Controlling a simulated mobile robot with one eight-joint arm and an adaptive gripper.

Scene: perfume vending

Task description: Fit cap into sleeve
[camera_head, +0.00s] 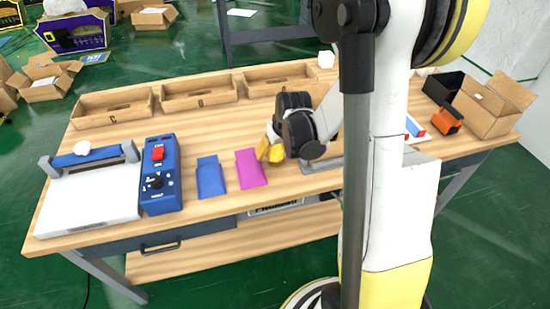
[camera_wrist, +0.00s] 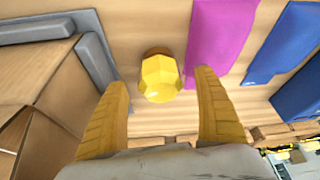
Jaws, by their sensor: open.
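A yellow faceted cap (camera_wrist: 160,78), with a brown part showing behind it, stands on the wooden table in the wrist view. My gripper (camera_wrist: 162,80) is open, with one yellow finger on each side of the cap and visible gaps to both. A magenta sleeve (camera_wrist: 222,40) lies flat just right of the cap, and a blue sleeve (camera_wrist: 285,42) lies beyond it. In the head view my gripper (camera_head: 268,151) is low over the table, right of the magenta sleeve (camera_head: 250,169) and blue sleeve (camera_head: 210,177). The cap cannot be told apart from the fingers there.
A grey bracket (camera_wrist: 97,60) and a cardboard box (camera_wrist: 40,75) are close left in the wrist view. In the head view, a blue control box (camera_head: 160,175) and a sealer (camera_head: 90,190) stand left. Open wooden trays (camera_head: 198,93) line the back edge.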

